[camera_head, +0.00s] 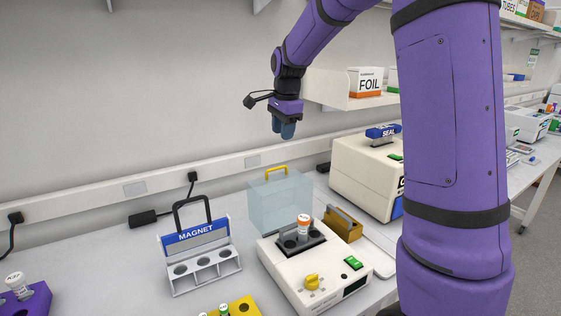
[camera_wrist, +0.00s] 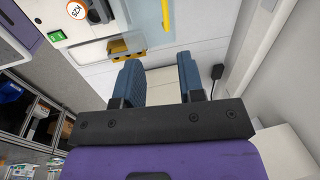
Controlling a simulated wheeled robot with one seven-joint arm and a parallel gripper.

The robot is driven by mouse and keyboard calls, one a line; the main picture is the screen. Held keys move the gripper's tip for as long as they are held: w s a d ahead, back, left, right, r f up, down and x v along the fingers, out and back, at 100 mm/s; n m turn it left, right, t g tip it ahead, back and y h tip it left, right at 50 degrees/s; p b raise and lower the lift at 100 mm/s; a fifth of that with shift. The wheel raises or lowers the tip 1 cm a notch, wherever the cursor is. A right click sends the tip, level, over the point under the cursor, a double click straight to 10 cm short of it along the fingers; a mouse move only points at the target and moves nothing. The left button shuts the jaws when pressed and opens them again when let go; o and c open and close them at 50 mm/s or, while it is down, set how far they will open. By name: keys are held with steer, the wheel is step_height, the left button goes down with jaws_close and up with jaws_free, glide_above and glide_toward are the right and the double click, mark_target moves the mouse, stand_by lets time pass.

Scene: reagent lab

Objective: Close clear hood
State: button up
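The clear hood (camera_head: 266,203) is a pale blue see-through box with a yellow handle (camera_head: 276,171) on top. In the head view it stands raised at the back of a cream device (camera_head: 290,275), whose wells are uncovered. An orange-labelled vial (camera_head: 304,228) stands in the wells. The yellow handle also shows at the top of the wrist view (camera_wrist: 166,14). My gripper (camera_head: 284,134) is in the air above the hood, pointing down and apart from it. In the wrist view its blue fingers (camera_wrist: 160,82) are spread with nothing between them.
A blue-fronted magnet rack (camera_head: 200,262) with a tall dark handle stands left of the device. A yellow-brown block (camera_head: 343,230) and a cream sealer (camera_head: 364,172) stand to the right. A shelf (camera_head: 335,90) carrying a foil box (camera_head: 366,81) is right of my gripper.

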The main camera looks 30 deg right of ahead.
mark_target(280, 167)
steer(key=w+f, duration=0.1)
steer(key=f, duration=0.6)
steer(key=w+f, duration=0.1)
steer(key=f, duration=0.3)
steer(key=shift+w+d+f, duration=0.25)
steer(key=shift+w+d, duration=0.05)
steer(key=shift+w, duration=0.05)
jaws_close()
